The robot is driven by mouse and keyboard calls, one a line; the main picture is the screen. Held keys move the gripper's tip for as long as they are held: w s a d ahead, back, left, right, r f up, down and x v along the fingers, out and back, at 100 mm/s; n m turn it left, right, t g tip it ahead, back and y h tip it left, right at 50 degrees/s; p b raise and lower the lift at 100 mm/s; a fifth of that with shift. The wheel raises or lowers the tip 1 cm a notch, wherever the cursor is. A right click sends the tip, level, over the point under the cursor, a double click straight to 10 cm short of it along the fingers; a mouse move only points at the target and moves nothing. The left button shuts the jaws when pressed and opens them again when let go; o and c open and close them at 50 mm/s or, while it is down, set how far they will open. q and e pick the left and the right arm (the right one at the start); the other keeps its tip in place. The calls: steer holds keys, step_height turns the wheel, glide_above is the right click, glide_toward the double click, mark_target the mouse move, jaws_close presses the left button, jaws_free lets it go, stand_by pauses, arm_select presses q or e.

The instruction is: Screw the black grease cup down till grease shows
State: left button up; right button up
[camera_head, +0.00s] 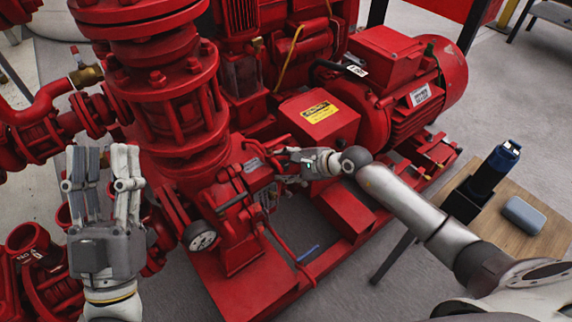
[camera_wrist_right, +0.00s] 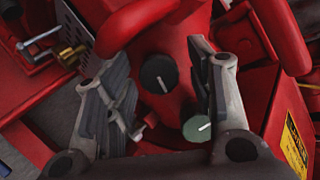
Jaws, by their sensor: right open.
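The black grease cup (camera_wrist_right: 159,74) is a round dark cap with a white mark, on the red pump body in the right wrist view. My right gripper (camera_wrist_right: 161,66) is open, its fingers on either side of the cup, with visible gaps between. In the head view my right gripper (camera_head: 284,163) reaches in beside the red pump (camera_head: 215,180); the cup cannot be made out there. No grease can be made out. My left gripper (camera_head: 103,160) is raised at the left, fingers apart and empty.
A grey-green cap (camera_wrist_right: 197,128) with a white mark sits close below the black cup. Red pipes (camera_wrist_right: 150,22) curve around the fingers. A red motor (camera_head: 410,85) stands behind. A wooden table (camera_head: 530,190) at the right holds a dark cylinder (camera_head: 490,172) and a grey-blue box (camera_head: 524,215).

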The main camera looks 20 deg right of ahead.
steer(key=shift+s+a, duration=0.1)
steer(key=v, duration=0.8)
stand_by(0.3)
